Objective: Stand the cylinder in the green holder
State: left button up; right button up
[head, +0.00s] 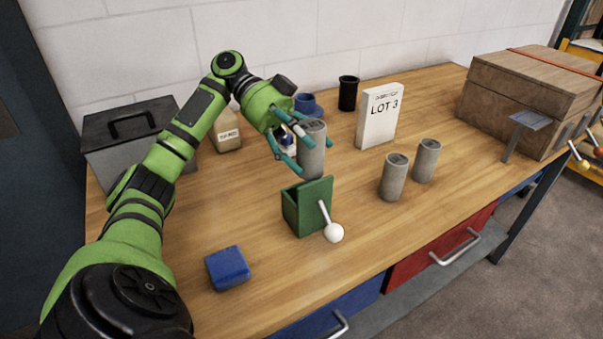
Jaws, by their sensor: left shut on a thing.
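My left gripper (298,146), teal-fingered on a green arm, is shut on a grey cylinder (312,150). It holds the cylinder upright, just above and behind the green holder (306,207). The cylinder's lower end is close to the holder's top edge; I cannot tell whether they touch. The holder is an open-topped green box on the table with a white-knobbed lever (330,222) at its front right. Two more grey cylinders stand upright to the right, a nearer one (393,178) and a farther one (426,161). My right gripper is out of view.
A blue block (227,268) lies at the front left of the wooden table (265,245). A white LOT 3 box (378,117), a black cup (348,94) and a blue item (307,105) stand behind. A grey toolbox (132,135) is at left, a wooden crate (525,95) at right.

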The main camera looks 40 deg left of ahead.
aim_at(301, 178)
pick_arm(q)
jog(key=shift+s+d+f, duration=0.15)
jog(key=shift+s+f, duration=0.3)
jog(key=shift+s, duration=0.2)
jog(key=shift+f, duration=1.95)
jog(key=shift+f+b, duration=0.4)
jog(key=shift+f, duration=0.25)
jog(key=o, duration=1.6)
jog(key=shift+d, duration=0.1)
